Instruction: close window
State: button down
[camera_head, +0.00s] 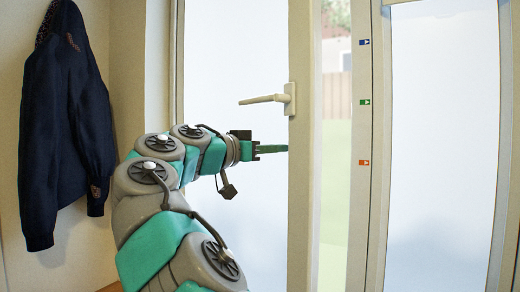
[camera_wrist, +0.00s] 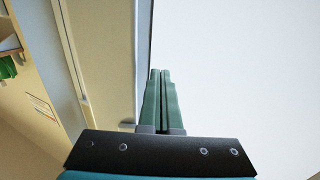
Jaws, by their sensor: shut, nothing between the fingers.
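The window (camera_head: 305,220) is a light-framed sash with frosted glass and stands ajar. A gap with a fence and greenery shows between its right edge and the fixed frame (camera_head: 361,200). Its handle (camera_head: 270,99) points left, level. My gripper (camera_head: 286,148) is shut and empty, below the handle, with its tips near the sash's right stile; I cannot tell whether they touch. In the wrist view my shut green fingers (camera_wrist: 160,75) point along a frame edge beside the pale glass (camera_wrist: 240,70).
A dark jacket (camera_head: 65,125) hangs on the wall at the left. Another frosted pane (camera_head: 440,140) stands at the right. Blue, green and orange stickers mark the frame between. In the wrist view, a shelf with a green item (camera_wrist: 8,68) shows at the far left.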

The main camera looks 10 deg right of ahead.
jog(key=shift+w+d, duration=0.35)
jog(key=shift+d, duration=0.3)
